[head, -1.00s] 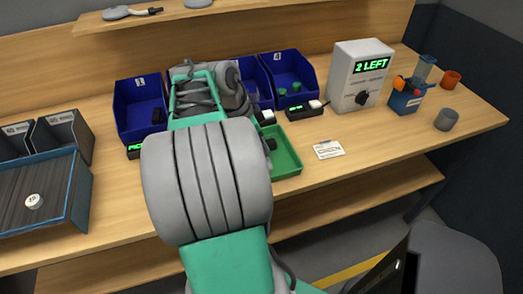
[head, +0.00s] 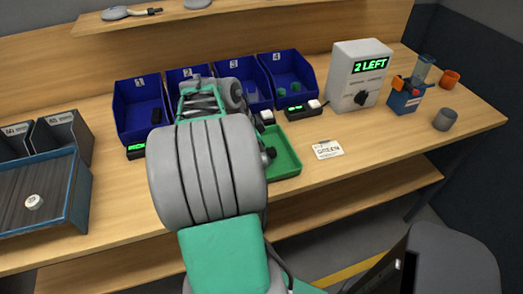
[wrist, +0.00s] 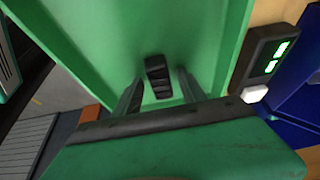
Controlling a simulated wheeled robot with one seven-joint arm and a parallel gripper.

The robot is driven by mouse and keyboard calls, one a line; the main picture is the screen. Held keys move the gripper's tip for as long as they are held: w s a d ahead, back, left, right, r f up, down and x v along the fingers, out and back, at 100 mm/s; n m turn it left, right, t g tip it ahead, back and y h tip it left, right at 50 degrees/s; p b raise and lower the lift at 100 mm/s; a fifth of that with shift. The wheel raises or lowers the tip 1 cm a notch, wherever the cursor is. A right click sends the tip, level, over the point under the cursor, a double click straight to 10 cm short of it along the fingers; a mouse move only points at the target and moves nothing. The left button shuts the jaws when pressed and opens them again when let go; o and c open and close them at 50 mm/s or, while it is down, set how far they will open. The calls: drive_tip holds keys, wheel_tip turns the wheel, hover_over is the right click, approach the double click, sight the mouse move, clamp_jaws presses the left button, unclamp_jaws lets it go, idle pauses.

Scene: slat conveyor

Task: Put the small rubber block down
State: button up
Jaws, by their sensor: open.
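The small rubber block (wrist: 158,77) is black and ribbed. In the wrist view it is on the floor of the green tray (wrist: 85,45), between the two fingers of my gripper (wrist: 160,80). The fingers stand apart with a gap on each side of the block, so my gripper is open. In the head view the tray (head: 287,158) shows to the right of my arm, but the block and the fingertips are hidden behind my arm.
Several numbered blue bins (head: 294,70) stand behind the tray. A small display box with a white button (head: 304,110) sits before bin 4. A grey box reading "2 LEFT" (head: 362,85) and a label card (head: 328,150) are to the right. The slat conveyor (head: 35,190) is at left.

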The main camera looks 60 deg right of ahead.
drive_tip(key=shift+r, duration=0.1)
drive_tip(key=p+v, duration=0.1)
drive_tip(key=v, duration=1.1)
drive_tip(key=w+a+n+t, duration=0.2)
drive_tip(key=w+a+n, duration=0.4)
drive_tip(key=w+n, duration=0.1)
drive_tip(key=w+a+f+n+t+y, duration=0.1)
drive_tip(key=w+a+f+n+t, duration=0.1)
drive_tip(key=a+n, duration=0.8)
drive_tip(key=w+a+f+n+t+y, duration=0.2)
drive_tip(key=a+n, duration=0.8)
drive_tip(key=a, duration=0.8)
drive_tip(key=shift+w+a+f+t, duration=0.3)
drive_tip(key=shift+w+f, duration=0.1)
drive_tip(key=shift+f, duration=0.15)
drive_tip(key=shift+d, duration=0.1)
clamp_jaws()
